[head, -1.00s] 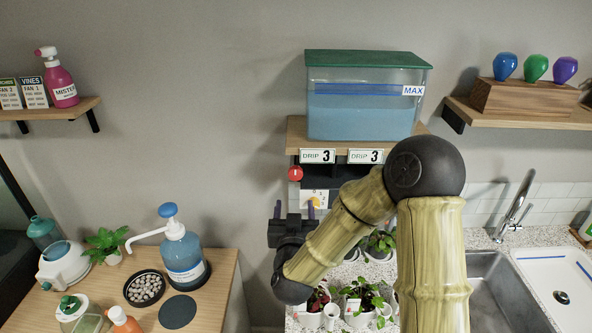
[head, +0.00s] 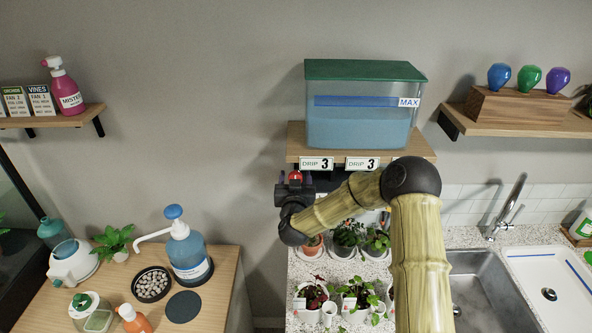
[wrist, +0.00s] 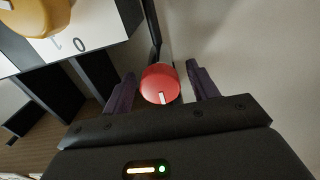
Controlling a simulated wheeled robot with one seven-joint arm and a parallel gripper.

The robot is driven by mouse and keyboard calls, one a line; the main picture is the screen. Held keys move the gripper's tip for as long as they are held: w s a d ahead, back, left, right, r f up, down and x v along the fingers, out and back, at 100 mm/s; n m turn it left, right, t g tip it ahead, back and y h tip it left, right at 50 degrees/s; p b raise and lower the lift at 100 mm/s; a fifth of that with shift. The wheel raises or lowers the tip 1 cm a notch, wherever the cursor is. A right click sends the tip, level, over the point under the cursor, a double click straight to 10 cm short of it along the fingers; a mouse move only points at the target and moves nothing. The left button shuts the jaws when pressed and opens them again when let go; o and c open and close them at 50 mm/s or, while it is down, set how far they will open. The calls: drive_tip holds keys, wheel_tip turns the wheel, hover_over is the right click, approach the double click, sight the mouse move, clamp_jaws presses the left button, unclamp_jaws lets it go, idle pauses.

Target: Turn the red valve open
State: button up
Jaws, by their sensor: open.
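The red valve (head: 296,176) is a small round knob with a white mark, below the shelf under the water tank. In the wrist view the red valve (wrist: 160,84) sits between the two purple fingers of my gripper (wrist: 161,88), with a visible gap to each finger.
The clear tank (head: 362,110) with blue water stands on the shelf (head: 292,150) above. A yellow dial (wrist: 38,14) on a white numbered plate is close beside the valve. Potted plants (head: 346,236) stand below my arm. A sink (head: 480,290) is at right.

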drive_tip(key=shift+w, duration=0.9)
drive_tip(key=c, duration=1)
